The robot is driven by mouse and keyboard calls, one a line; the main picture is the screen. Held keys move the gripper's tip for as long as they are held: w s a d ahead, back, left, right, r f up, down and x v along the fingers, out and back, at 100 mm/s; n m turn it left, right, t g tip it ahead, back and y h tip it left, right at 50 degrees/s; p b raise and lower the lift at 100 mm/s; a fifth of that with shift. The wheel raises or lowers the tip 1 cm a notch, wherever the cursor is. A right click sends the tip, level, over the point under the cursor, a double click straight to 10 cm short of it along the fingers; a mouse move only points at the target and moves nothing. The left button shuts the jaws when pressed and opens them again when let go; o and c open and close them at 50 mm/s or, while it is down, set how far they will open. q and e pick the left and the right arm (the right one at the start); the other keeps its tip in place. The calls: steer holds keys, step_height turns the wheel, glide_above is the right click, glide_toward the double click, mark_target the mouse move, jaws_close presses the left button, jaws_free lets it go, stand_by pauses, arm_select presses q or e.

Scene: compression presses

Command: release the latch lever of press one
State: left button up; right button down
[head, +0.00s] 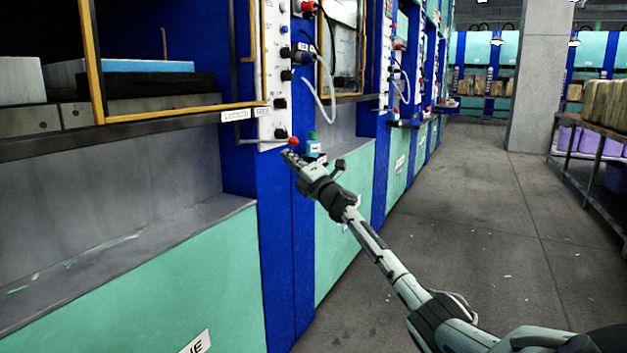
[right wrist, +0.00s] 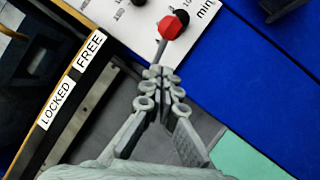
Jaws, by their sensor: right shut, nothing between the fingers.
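The nearest press has a white control panel (head: 272,70) on a blue post. A red knob (head: 293,142) sits by the panel's lower end. In the right wrist view the red knob (right wrist: 173,27) tops a short grey rod, which looks like the lever. My right gripper (head: 288,154) is just below the knob in the head view. In the right wrist view its fingertips (right wrist: 160,74) are together, with nothing held, close to the rod's lower end. I cannot tell if they touch it. White labels read LOCKED (right wrist: 57,103) and FREE (right wrist: 89,51). My left gripper is not in view.
A yellow-framed opening (head: 180,112) is left of the panel. A small bottle with a green cap (head: 313,146) stands just behind my right gripper. More presses line the left of the aisle.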

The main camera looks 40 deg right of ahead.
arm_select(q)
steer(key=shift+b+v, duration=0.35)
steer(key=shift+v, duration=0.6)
arm_select(e)
steer(key=d+v, duration=0.2)
steer(key=v, duration=0.7)
steer(key=shift+s+f, duration=0.25)
steer(key=shift+s, duration=0.05)
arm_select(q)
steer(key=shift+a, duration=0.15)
